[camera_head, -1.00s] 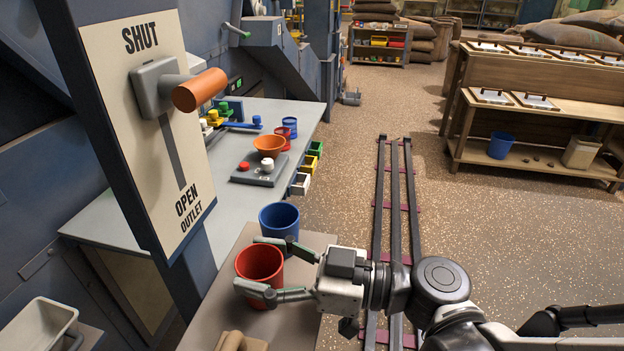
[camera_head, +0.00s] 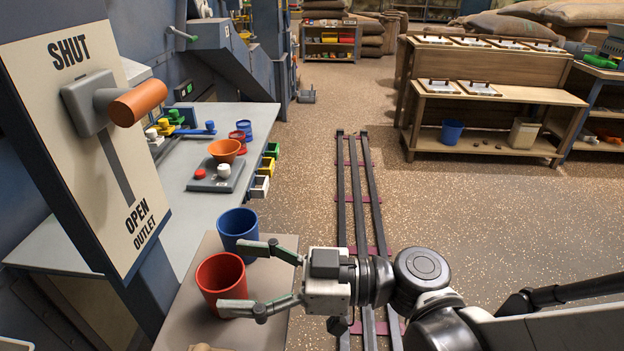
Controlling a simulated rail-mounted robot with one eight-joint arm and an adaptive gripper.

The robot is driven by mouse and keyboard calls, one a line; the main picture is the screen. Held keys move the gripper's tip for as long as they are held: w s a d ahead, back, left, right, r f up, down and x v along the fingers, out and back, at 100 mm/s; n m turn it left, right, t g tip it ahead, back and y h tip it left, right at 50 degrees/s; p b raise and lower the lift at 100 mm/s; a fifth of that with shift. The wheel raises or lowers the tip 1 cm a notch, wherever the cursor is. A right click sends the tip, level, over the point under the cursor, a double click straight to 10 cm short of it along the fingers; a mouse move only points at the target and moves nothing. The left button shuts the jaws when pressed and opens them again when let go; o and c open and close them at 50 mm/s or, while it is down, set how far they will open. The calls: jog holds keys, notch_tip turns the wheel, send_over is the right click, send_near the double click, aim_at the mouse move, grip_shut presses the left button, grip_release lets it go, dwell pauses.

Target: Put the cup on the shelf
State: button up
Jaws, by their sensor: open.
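A red cup (camera_head: 222,287) stands upright on a small grey-brown platform (camera_head: 268,325) at the lower left. A blue cup (camera_head: 238,226) stands upright just behind it on the same platform. My gripper (camera_head: 232,277) is open, to the right of the red cup, its fingers pointing left. The near fingertip overlaps the red cup's lower front, and the far fingertip lies between the two cups. I cannot tell whether either finger touches a cup. A wooden shelf unit (camera_head: 480,135) stands across the floor at the right back.
A panel (camera_head: 85,130) with an orange-handled lever (camera_head: 137,103) at SHUT rises at the left. A bench (camera_head: 180,222) behind the cups holds an orange bowl (camera_head: 225,150) and other small cups. Floor rails (camera_head: 343,190) run down the middle. The floor to their right is clear.

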jog(key=shift+d+p, duration=0.55)
jog(key=shift+d, duration=3.85)
jog(key=w+f+m+h, duration=0.1)
jog(key=m, duration=0.1)
jog(key=w+d+f+m+t+h, duration=0.1)
jog(key=f+m+h, duration=0.1)
jog(key=d+f+m+t+h, duration=0.1)
jog(key=f+m, duration=0.1)
jog(key=shift+w+h, duration=0.4)
jog(key=w+d+f+m+t+h, duration=0.1)
jog(key=d+m+t+h, duration=0.1)
jog(key=d+m+h, duration=0.2)
jog(key=w+d+m+t+h, duration=0.2)
jog(key=d+m+h, duration=0.3)
jog(key=d, duration=0.5)
jog(key=shift+d+f+m+h, duration=0.3)
jog(key=shift+d+f+h, duration=0.05)
jog(key=shift+h, duration=0.35)
jog(key=shift+o, duration=0.6)
jog(key=d+r+m+t+h, duration=0.1)
jog(key=d+r+m+h, duration=0.1)
jog(key=d, duration=0.3)
jog(key=shift+d+r+h, duration=0.25)
jog(key=shift+r+h, duration=0.15)
jog(key=shift+r, duration=0.15)
